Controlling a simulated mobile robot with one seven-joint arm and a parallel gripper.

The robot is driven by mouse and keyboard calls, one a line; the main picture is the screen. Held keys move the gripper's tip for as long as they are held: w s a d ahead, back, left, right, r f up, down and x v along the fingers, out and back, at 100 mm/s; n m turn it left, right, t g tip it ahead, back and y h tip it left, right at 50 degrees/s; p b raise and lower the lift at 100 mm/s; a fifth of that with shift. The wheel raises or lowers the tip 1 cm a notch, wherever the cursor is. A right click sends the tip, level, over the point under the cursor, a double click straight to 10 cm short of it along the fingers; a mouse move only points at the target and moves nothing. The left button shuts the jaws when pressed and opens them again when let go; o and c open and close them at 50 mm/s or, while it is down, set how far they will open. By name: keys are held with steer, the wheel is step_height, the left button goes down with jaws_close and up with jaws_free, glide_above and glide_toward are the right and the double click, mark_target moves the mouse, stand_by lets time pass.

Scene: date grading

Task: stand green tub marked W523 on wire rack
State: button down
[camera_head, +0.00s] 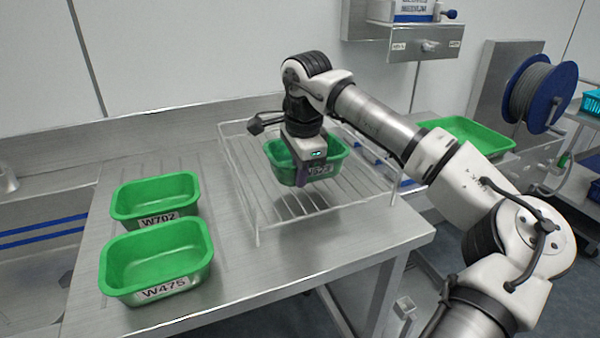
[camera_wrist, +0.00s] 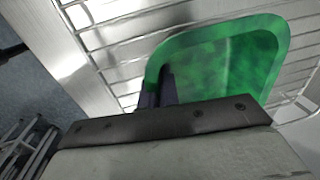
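The green tub marked W523 (camera_head: 336,157) is over the wire rack (camera_head: 258,212), roughly level; its label is partly covered by my gripper. My gripper (camera_head: 304,168) is shut on the tub's near wall, with a dark finger down the outside. A shadow on the wires below suggests the tub is a little above the rack. In the wrist view the green tub (camera_wrist: 225,60) lies beyond the dark finger (camera_wrist: 168,88), with the rack wires (camera_wrist: 110,40) beneath it. The tub's underside is hidden.
Two green tubs, W702 (camera_head: 155,196) and W475 (camera_head: 158,258), stand on the steel table (camera_head: 235,285) left of the rack. A green tray (camera_head: 470,132) and a blue cable reel (camera_head: 540,92) are at right.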

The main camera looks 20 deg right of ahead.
steer(key=shift+f, duration=0.1)
steer(key=shift+f, duration=0.1)
steer(key=c, duration=1.6)
jaws_free()
steer(key=shift+c, duration=0.2)
step_height(320, 180, up, 12)
steer(key=s, duration=0.1)
steer(key=shift+s, duration=0.3)
